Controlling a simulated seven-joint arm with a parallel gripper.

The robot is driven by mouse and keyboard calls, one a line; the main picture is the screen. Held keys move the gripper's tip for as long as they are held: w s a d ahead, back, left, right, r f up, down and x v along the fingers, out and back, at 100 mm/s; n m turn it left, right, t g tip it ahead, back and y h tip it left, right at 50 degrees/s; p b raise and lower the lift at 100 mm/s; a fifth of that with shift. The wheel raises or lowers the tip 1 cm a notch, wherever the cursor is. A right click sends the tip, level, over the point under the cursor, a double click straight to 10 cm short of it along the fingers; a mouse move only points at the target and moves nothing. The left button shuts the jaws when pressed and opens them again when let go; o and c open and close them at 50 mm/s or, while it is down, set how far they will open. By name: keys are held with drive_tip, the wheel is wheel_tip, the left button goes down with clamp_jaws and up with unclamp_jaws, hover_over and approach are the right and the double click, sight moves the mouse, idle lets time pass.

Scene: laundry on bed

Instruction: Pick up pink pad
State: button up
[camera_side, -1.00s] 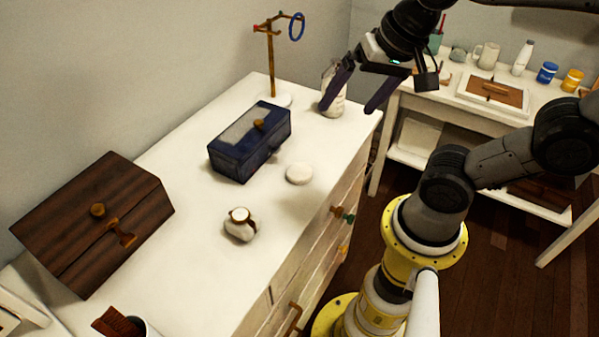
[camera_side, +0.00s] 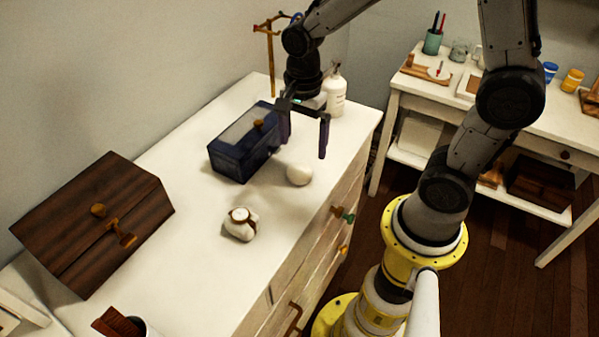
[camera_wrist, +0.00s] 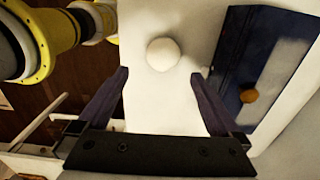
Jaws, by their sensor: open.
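A small round pale pad (camera_side: 299,174) lies on the white dresser top, right of the dark blue box. It looks off-white rather than clearly pink; no other pad shows. It also shows in the wrist view (camera_wrist: 163,54), just beyond and between my fingertips. My gripper (camera_side: 304,150) is open and empty, pointing down above the dresser behind the pad, close to the blue box. Both fingers also show in the wrist view (camera_wrist: 160,75), spread apart and not touching the pad.
The dark blue box (camera_side: 232,160) stands beside my gripper. A white bottle (camera_side: 336,95) and a brass stand (camera_side: 270,55) are behind it.

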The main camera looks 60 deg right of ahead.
sight(300, 170)
drive_tip(key=f, duration=0.8)
drive_tip(key=shift+w+a, duration=0.15)
drive_tip(key=shift+w, duration=0.1)
drive_tip(key=c, duration=1.4)
drive_tip(key=shift+r, duration=0.5)
wheel_tip(300, 170, up, 2)
drive_tip(key=shift+w+r, duration=0.1)
drive_tip(key=shift+r, duration=0.05)
drive_tip(key=s+r, duration=0.9)
drive_tip(key=s, duration=0.5)
drive_tip(key=shift+r, duration=0.4)
drive_tip(key=shift+s+a, duration=0.1)
drive_tip(key=o, duration=0.9)
drive_tip(key=c, duration=0.7)
